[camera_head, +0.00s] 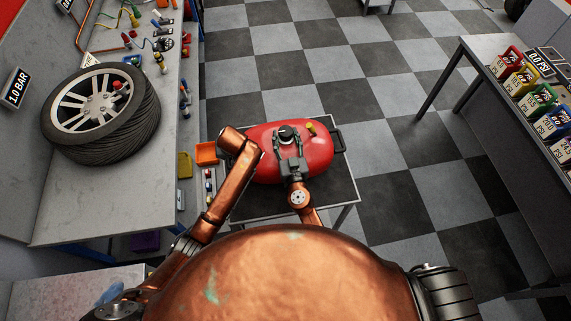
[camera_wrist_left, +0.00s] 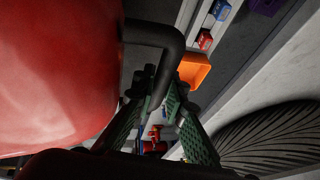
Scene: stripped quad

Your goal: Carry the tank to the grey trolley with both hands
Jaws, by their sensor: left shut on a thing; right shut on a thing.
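The red tank (camera_head: 318,155) is over a small low table with a dark top (camera_head: 335,190) and pale metal edges, in front of me. I cannot tell whether it rests on that top. A black side handle (camera_head: 338,140) sticks out at its right end. My right gripper (camera_head: 288,137) is shut at the black round fitting on top of the tank. My left arm reaches the tank's left end, and its gripper is hidden in the head view. In the left wrist view, the left gripper (camera_wrist_left: 160,103) is shut on the tank's black handle (camera_wrist_left: 168,45), with the red tank (camera_wrist_left: 60,70) beside it.
A grey workbench (camera_head: 75,215) with a wheel (camera_head: 100,112) and small tools stands close on the left. An orange bin (camera_head: 206,153) is at its edge. The checkered floor between is clear.

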